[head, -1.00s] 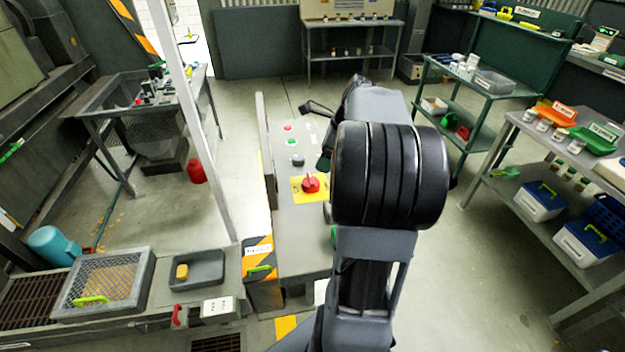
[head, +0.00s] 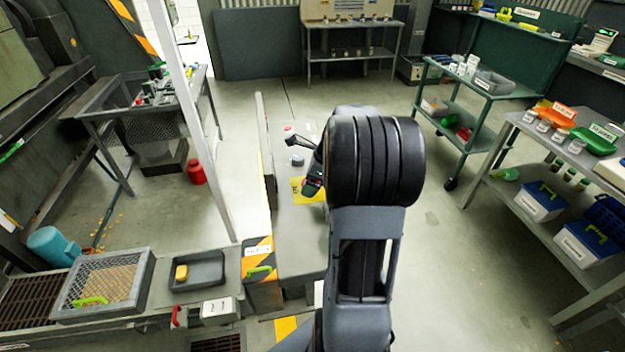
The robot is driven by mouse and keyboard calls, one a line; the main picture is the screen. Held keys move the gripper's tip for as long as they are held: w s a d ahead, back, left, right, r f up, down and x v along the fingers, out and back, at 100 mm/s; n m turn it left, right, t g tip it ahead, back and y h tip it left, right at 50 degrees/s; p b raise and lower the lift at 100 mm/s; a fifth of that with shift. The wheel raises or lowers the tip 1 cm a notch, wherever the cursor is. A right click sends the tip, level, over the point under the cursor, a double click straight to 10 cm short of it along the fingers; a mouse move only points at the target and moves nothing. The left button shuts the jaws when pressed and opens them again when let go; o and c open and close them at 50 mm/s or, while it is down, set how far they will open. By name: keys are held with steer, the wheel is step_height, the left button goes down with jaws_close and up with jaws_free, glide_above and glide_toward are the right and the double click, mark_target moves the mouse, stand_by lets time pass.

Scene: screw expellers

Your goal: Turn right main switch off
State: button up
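The main switch is a red rotary knob on a yellow plate (head: 297,192) on the grey control panel (head: 298,235). The knob is almost wholly hidden behind my gripper, so its angle cannot be read. My gripper (head: 304,165) has its two dark fingers spread apart, one above the other in the picture. The lower finger overlaps the knob and the yellow plate in this view. I cannot tell whether it touches the knob. No object shows between the fingers.
A dark button (head: 297,160) and a red button (head: 288,128) sit farther up the panel. An upright metal plate (head: 265,150) edges its left side. A striped post with a green handle (head: 260,270) stands at the near left.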

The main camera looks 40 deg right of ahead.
steer(key=shift+c, duration=0.3)
steer(key=c, duration=0.8)
steer(key=n+g+y+p, duration=0.1)
steer(key=n+p, duration=0.1)
steer(key=n, duration=0.1)
steer(key=shift+r, duration=0.15)
steer(key=n+g+p, duration=0.1)
steer(key=n, duration=0.2)
steer(key=n+g+p, duration=0.1)
steer(key=n, duration=0.1)
steer(key=shift+w+n+y+p, duration=0.15)
steer(key=shift+n+y+p, duration=0.15)
steer(key=shift+n+p, duration=0.1)
steer(key=n+g+p, duration=0.1)
steer(key=n, duration=0.3)
steer(key=shift+n+g, duration=0.3)
steer(key=shift+g, duration=0.1)
steer(key=shift+w+n+g+h+p, duration=0.1)
steer(key=shift+n+g+h+p, duration=0.25)
steer(key=shift+n, duration=0.75)
steer(key=shift+n+g+h+p, duration=0.25)
steer(key=shift+n+g, duration=0.2)
steer(key=shift+n, duration=0.65)
